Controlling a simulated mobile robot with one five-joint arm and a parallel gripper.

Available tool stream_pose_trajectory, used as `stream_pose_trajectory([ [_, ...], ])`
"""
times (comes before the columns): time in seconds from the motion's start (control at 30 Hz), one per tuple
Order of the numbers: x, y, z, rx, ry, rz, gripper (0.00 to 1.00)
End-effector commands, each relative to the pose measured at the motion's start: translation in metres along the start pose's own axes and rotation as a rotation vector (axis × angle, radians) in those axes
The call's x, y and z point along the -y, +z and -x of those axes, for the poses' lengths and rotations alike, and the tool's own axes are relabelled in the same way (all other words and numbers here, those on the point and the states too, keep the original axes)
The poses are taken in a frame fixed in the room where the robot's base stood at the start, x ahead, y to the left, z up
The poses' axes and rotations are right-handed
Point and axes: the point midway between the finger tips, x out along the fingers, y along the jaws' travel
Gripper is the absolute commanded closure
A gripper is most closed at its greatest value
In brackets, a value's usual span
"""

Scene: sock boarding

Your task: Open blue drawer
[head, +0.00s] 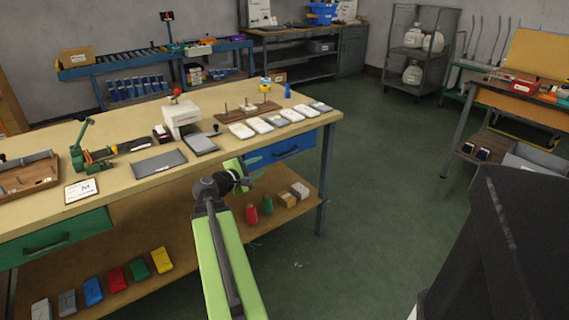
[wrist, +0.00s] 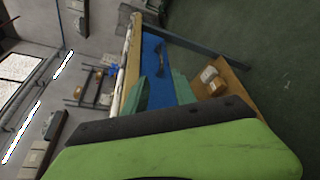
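The blue drawer (head: 293,146) is under the right end of the workbench, and its front looks flush with the bench. It also shows in the wrist view (wrist: 157,55), turned on its side, with a dark bar handle (wrist: 141,92) on its front. My gripper (head: 256,168) is in front of the drawer, at its left side in the head view. Its two teal fingers are spread with a gap between them, and nothing shows between them. In the wrist view the fingers (wrist: 158,88) point toward the handle and appear apart from it.
The wooden workbench (head: 120,192) carries tools, a white press (head: 183,118) and a row of pale packets. A green drawer (head: 60,240) is at its left. The lower shelf (head: 190,225) holds coloured packs, cones and small boxes. Green floor (head: 390,190) is clear to the right.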

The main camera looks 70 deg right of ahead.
Motion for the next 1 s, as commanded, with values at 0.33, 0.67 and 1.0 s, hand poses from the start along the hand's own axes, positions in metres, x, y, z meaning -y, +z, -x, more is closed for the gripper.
stream_pose_trajectory([
  [0.33, 0.002, -0.003, -0.074, 0.003, -0.004, -0.003, 0.68],
  [0.67, 0.002, -0.002, -0.15, 0.001, -0.004, -0.004, 0.68],
  [1.0, 0.001, 0.001, -0.172, 0.0, -0.003, -0.003, 0.68],
])
